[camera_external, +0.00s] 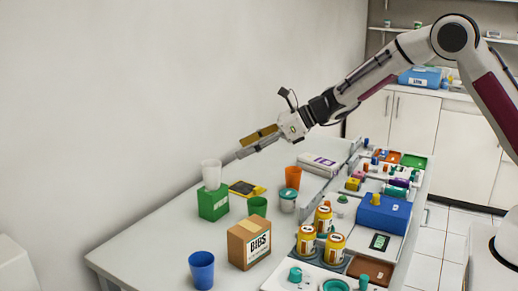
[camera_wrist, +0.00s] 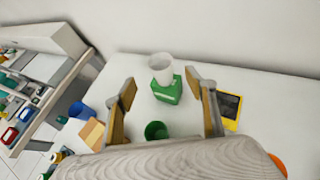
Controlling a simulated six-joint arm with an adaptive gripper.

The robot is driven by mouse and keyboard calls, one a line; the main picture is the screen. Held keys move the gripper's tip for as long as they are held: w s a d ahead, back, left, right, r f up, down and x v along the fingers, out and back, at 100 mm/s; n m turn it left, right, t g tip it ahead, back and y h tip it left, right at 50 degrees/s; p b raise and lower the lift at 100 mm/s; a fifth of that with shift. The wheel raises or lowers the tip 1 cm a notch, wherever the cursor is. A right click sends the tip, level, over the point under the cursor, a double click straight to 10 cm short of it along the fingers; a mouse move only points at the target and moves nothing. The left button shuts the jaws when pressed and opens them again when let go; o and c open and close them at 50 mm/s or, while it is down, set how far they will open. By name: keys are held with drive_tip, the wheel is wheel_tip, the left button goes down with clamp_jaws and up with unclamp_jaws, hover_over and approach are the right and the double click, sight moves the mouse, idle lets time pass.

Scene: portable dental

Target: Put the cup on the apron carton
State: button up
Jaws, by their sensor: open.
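A white cup (camera_external: 211,172) stands upright on top of a small green carton (camera_external: 213,205) with a white label too small to read. Both also show in the wrist view, the white cup (camera_wrist: 161,64) and the green carton (camera_wrist: 167,92), between and beyond my fingers. My gripper (camera_external: 245,146) is open and empty, above and to the right of the white cup and apart from it. Other cups stand on the table: a blue cup (camera_external: 202,270), a green cup (camera_external: 257,206) and an orange cup (camera_external: 293,177). A brown carton (camera_external: 249,243) reads BIBS.
A yellow and black device (camera_external: 246,188) lies right of the green carton. The wall is close behind. The table's left front (camera_external: 150,255) is clear.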

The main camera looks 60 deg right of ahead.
drive_tip(key=s+a+r+n+g, duration=0.1)
drive_tip(key=s+a+r+n, duration=0.1)
drive_tip(key=s+r+n, duration=0.45)
drive_tip(key=s+a+r+n+g+y, duration=0.1)
drive_tip(key=s+a+r+n+g, duration=0.2)
drive_tip(key=s, duration=0.6)
drive_tip(key=s+a+r+n, duration=0.2)
drive_tip(key=s+r+n, duration=0.1)
drive_tip(key=s+n, duration=0.45)
drive_tip(key=s+d+f+n+h, duration=0.1)
drive_tip(key=s+d+n+h, duration=0.1)
drive_tip(key=s, duration=0.7)
drive_tip(key=s+d+f+n+g+h, duration=0.1)
drive_tip(key=s+d+n, duration=0.4)
drive_tip(key=s, duration=0.5)
drive_tip(key=s+d+f+n+h, duration=0.2)
drive_tip(key=s+n, duration=0.4)
drive_tip(key=s, duration=0.3)
drive_tip(key=shift+s+d+n+h, duration=0.4)
drive_tip(key=shift+d+h, duration=0.3)
drive_tip(key=shift+d, duration=0.45)
